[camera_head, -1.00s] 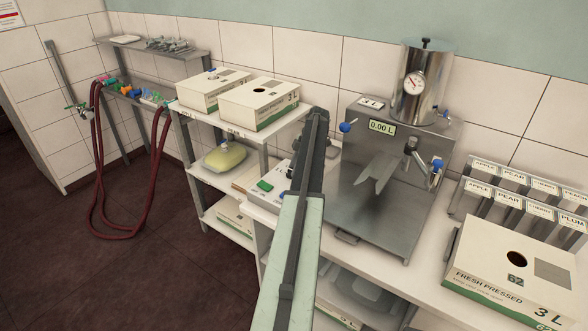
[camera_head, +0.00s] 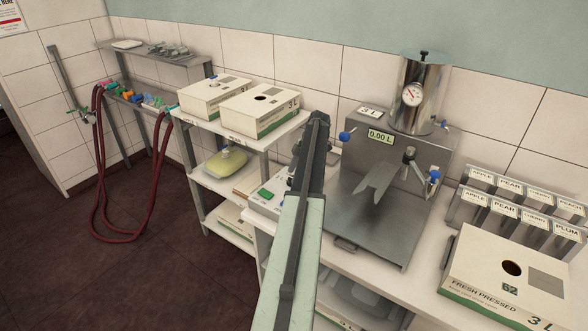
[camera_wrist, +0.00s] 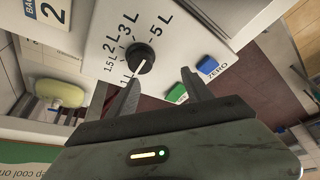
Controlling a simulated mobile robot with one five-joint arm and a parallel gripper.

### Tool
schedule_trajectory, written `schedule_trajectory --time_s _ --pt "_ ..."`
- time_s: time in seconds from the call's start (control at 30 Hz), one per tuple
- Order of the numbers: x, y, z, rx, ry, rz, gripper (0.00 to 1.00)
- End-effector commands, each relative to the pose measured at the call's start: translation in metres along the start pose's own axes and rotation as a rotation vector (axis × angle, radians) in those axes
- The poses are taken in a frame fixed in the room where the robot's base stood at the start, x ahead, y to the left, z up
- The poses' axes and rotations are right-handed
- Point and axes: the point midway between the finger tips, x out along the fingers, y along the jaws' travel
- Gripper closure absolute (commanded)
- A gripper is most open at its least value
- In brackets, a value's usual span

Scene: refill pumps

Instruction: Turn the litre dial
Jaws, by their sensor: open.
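The litre dial (camera_wrist: 141,58) is a round black knob with a white pointer line on a white panel, in the wrist view. Labels from 1 L to 5 L curve around it, and the pointer lies toward the 1 L mark. My gripper (camera_wrist: 161,75) is open and empty. Its left fingertip is close to the lower edge of the knob and its right fingertip is to the right; I cannot tell whether the left one touches. In the head view my arm hides the dial; part of the control box (camera_head: 266,203) shows beside it.
A green button (camera_wrist: 177,92) and a blue ZERO button (camera_wrist: 207,65) sit near my right finger. A steel filling machine (camera_head: 385,190) reading 0.00 L stands right of my arm. A 3 L carton (camera_head: 470,265) and labelled bins (camera_head: 490,210) are farther right.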

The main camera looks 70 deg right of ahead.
Motion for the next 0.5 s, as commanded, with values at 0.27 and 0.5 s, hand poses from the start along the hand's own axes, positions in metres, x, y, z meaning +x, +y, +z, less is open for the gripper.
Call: schedule_trajectory --time_s 0.27,0.5 --pt "0.0 -0.084 -0.018 0.002 0.0 0.001 0.41" --pt "0.0 -0.122 -0.025 0.0 0.0 0.001 0.41"
